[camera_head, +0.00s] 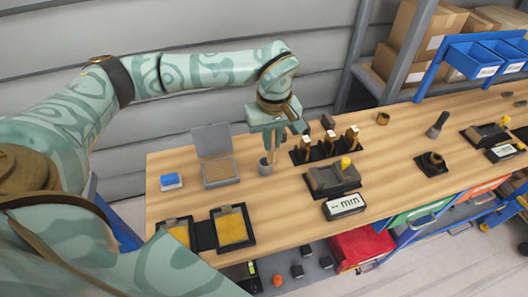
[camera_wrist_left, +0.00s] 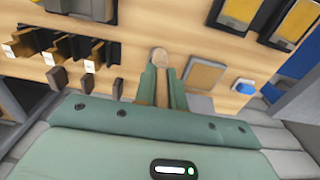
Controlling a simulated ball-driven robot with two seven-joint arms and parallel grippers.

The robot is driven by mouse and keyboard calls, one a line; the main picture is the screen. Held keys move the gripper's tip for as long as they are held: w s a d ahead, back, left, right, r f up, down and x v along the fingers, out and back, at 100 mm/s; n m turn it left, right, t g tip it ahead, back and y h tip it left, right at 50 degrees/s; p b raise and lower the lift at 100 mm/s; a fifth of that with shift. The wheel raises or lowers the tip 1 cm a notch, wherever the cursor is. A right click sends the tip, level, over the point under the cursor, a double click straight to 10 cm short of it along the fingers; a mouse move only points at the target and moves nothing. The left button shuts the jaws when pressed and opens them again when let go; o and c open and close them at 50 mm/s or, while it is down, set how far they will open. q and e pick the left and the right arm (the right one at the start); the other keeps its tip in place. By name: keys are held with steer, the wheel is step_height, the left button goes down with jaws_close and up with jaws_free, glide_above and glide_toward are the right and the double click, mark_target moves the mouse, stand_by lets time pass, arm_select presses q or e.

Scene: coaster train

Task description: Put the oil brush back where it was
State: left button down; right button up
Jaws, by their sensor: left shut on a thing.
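My left gripper (camera_head: 271,143) points down above the bench, left of the black rack. It is shut on a slim brown piece, which I take to be the oil brush (camera_head: 271,153). My right gripper is not in view.
An open grey box (camera_head: 220,183) stands left of the cup, with a blue-and-white block (camera_head: 171,181) farther left. The black rack (camera_head: 325,150) with several wooden-topped pieces is close on the right. Two yellow-filled trays (camera_head: 233,246) lie at the front left edge.

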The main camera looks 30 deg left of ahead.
arm_select(q)
steer(key=a+f, duration=0.1)
steer(key=f, duration=0.2)
steer(key=w+a+f+b, duration=0.1)
steer(key=f, duration=0.2)
steer(key=w+a+f, duration=0.1)
steer(key=f, duration=0.2)
steer(key=shift+w+a, duration=0.2)
steer(key=shift+w, duration=0.05)
steer(key=shift+r, duration=0.1)
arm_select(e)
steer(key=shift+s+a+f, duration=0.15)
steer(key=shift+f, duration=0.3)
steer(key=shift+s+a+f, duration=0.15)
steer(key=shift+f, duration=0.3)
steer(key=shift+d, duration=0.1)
arm_select(q)
steer(key=c, duration=1.5)
jaws_free()
steer(key=shift+o, duration=0.2)
